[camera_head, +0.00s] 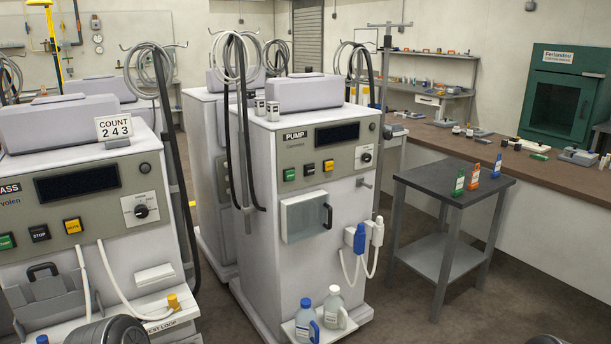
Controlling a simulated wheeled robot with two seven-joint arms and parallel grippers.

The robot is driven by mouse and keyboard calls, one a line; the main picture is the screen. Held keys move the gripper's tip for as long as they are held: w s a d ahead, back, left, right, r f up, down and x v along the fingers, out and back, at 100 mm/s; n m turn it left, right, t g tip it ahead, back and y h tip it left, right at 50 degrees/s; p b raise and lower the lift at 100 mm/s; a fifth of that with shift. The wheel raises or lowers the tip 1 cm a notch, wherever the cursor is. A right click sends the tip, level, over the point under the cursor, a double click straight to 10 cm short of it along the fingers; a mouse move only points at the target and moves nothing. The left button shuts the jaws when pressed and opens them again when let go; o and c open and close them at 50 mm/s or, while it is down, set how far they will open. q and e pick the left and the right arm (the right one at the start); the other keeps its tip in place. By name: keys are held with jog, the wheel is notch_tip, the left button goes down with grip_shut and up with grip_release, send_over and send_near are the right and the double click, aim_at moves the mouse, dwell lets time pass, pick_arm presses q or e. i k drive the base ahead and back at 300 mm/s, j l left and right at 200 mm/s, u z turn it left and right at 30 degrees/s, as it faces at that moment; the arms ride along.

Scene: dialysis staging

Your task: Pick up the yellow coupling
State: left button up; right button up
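The yellow coupling (173,302) is at the lower end of a white hose (120,284) on the front of the left machine (110,205). It sits at the right end of the machine's low front ledge (178,319), beside the "TEST LOOP" label. I cannot tell whether it is seated in a fitting. Neither of my grippers shows. Dark rounded parts, seemingly of my arms, show at the bottom left and bottom right edges.
A small dark-topped table (436,184) holds several bottles. Open floor lies at the lower right.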

aim_at(173, 300)
jog(key=u, duration=1.25)
